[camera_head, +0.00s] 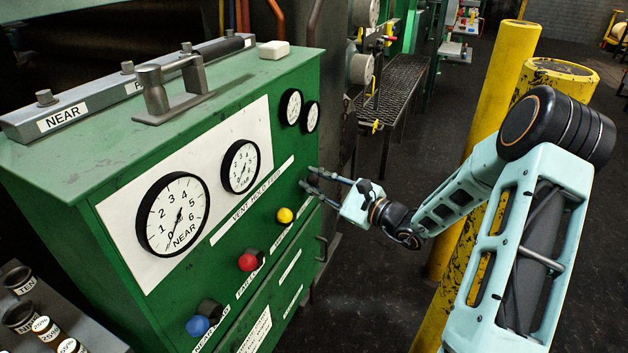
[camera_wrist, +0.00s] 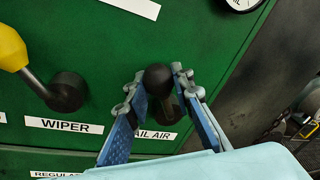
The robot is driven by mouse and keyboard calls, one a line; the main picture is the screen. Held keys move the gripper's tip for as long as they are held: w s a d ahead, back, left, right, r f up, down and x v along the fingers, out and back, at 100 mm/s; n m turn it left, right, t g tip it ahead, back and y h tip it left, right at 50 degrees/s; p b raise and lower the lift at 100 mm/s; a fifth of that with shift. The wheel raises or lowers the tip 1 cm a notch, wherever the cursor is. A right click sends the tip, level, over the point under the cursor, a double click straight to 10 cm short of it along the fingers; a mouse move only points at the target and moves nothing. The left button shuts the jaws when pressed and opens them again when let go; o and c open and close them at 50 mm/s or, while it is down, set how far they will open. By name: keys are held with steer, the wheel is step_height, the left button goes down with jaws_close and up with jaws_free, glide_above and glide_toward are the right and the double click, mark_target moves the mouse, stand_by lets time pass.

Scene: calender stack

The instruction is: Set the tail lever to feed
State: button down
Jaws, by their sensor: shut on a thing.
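The tail lever (camera_wrist: 158,78) has a black round knob and sits above the partly hidden TAIL AIR label (camera_wrist: 156,134) on the green panel. My gripper (camera_wrist: 160,92) is shut on this lever, with one blue finger at each side of the knob. In the head view my gripper (camera_head: 310,184) reaches the panel's right end from the right, and the lever is too small and covered there to make out. A white strip (camera_head: 262,195) above the lever row reads VENT HOLD FEED. The lever's exact setting against this strip cannot be told.
The yellow-knobbed wiper lever (camera_head: 284,216) stands left of my gripper; it also shows in the wrist view (camera_wrist: 10,50). Red (camera_head: 248,262) and blue (camera_head: 197,326) knobs follow. Gauges (camera_head: 174,214) sit above. Yellow posts (camera_head: 493,100) stand right, behind my arm.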

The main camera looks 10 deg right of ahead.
steer(key=shift+w+d+r+m+p, duration=0.35)
steer(key=shift+r+m+p, duration=0.25)
steer(key=shift+m+p, duration=0.45)
steer(key=m+p, duration=0.1)
steer(key=w+m+g+p, duration=0.1)
steer(key=p, duration=0.1)
steer(key=shift+w+d+r, duration=0.15)
steer(key=shift+d+r, duration=0.15)
steer(key=shift+d, duration=0.05)
steer(key=w+m+p, duration=0.1)
steer(key=d+m+p, duration=0.1)
steer(key=m+p, duration=0.1)
steer(key=shift+w+d+g, duration=0.2)
steer(key=shift+w+g, duration=0.2)
steer(key=w+m+p, duration=0.1)
steer(key=d+m+g+p, duration=0.1)
steer(key=m, duration=0.1)
steer(key=shift+w+d+f, duration=0.1)
steer(key=shift+w+f, duration=0.15)
steer(key=shift+w, duration=0.1)
steer(key=shift+w+d+f+m+g+p, duration=0.35)
steer(key=shift+w+f+m+p, duration=0.1)
steer(key=shift+m, duration=0.4)
steer(key=shift+w+d+f+m+g+p, duration=0.3)
steer(key=shift+w+m+p, duration=0.1)
steer(key=shift+m, duration=0.4)
steer(key=c, duration=1.7)
jaws_free()
steer(key=shift+y, duration=0.3)
